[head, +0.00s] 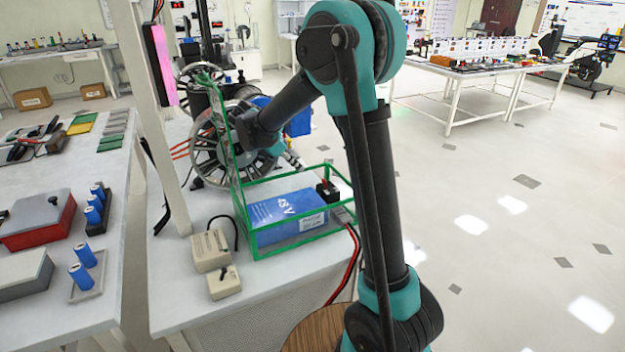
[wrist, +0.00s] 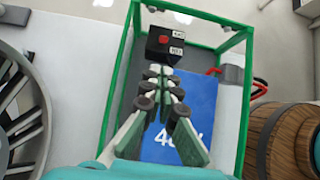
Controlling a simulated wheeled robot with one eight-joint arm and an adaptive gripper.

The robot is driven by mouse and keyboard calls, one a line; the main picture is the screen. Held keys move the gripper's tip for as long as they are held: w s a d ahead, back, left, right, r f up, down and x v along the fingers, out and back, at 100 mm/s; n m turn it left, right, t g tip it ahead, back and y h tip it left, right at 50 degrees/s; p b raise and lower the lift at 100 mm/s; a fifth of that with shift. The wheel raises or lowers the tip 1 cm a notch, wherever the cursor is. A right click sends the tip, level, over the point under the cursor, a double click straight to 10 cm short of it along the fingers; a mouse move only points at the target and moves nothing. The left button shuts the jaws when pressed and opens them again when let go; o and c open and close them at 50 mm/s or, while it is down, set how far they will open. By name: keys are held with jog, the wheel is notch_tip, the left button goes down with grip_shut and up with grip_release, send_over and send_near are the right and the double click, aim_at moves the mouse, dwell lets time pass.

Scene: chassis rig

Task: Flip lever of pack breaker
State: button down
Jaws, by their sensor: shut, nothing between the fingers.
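The pack breaker (wrist: 164,45) is a small black box with a red knob or lever (wrist: 163,40) and two small white labels, unreadable here. In the head view the breaker (head: 328,191) sits at the right end of the blue battery pack (head: 285,214), inside a green open frame (head: 262,249). My gripper (wrist: 160,71) is shut and empty, its fingertips pointing at the breaker's near face, just below the red part in the wrist view. I cannot tell whether they touch. In the head view my gripper (head: 294,161) is small and reaches over the frame.
Green frame bars surround the pack on all sides. A spoked wheel (head: 215,145) stands left of it. Beige boxes (head: 211,250) lie in front on the white bench (head: 180,300). Red and black cables (head: 350,262) hang off the right edge. A wooden barrel (wrist: 285,140) stands at the right.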

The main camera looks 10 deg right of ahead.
aim_at(325, 183)
jog(key=x, duration=1)
jog(key=shift+d+r, duration=0.1)
jog(key=shift+d, duration=0.1)
